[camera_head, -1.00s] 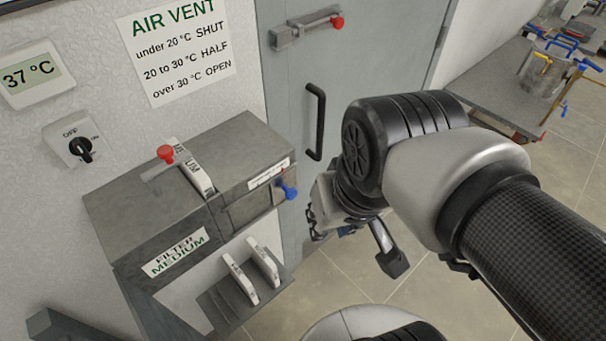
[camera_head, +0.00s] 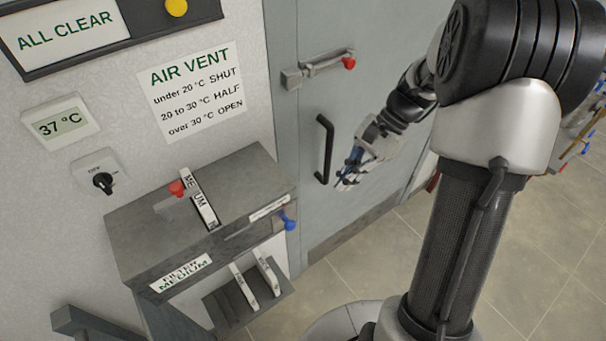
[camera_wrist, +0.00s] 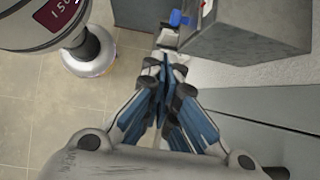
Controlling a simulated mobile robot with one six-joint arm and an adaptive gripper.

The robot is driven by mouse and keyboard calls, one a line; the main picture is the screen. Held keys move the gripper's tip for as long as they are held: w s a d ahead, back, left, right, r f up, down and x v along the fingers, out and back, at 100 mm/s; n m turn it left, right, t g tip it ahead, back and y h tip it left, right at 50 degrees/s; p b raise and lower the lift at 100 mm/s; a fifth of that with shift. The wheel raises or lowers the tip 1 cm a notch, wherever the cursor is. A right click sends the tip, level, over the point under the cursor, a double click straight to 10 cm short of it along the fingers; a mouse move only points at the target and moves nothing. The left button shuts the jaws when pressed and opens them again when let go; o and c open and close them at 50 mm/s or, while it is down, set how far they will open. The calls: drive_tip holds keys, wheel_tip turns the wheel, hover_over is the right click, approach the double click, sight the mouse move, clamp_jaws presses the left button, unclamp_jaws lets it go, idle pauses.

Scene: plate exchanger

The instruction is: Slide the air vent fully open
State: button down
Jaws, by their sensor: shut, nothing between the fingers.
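A blue knob (camera_head: 289,223) sticks out at the right end of the grey metal box's (camera_head: 140,240) front, just below a white strip label (camera_head: 269,208). It also shows in the wrist view (camera_wrist: 178,18), beyond my fingertips. The vent slide's exact position cannot be made out. The AIR VENT sign (camera_head: 192,92) reads under 20 °C SHUT, 20 to 30 °C HALF, over 30 °C OPEN. The display (camera_head: 60,124) reads 37 °C. My gripper (camera_head: 345,184) is shut and empty, in front of the grey door, right of the knob and apart from it.
A red knob (camera_head: 176,188) and a filter plate (camera_head: 200,200) stand on top of the box. Two more plates (camera_head: 256,281) stand in a rack below. The door has a black handle (camera_head: 325,150) and a red-knobbed bolt (camera_head: 349,62). An ALL CLEAR panel (camera_head: 75,36) hangs above.

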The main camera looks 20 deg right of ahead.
sight(288, 223)
drive_tip(key=shift+w+d+f+m+y+p, duration=0.3)
drive_tip(key=shift+w+d+f+m+y, duration=0.35)
drive_tip(key=shift+d+f, duration=0.3)
drive_tip(key=shift+a, duration=0.1)
drive_tip(key=a+r+b+x, duration=0.1)
drive_tip(key=a+x, duration=0.1)
drive_tip(key=x, duration=1)
drive_tip(key=shift+s+a+b, duration=0.2)
drive_tip(key=shift+s+b, duration=0.1)
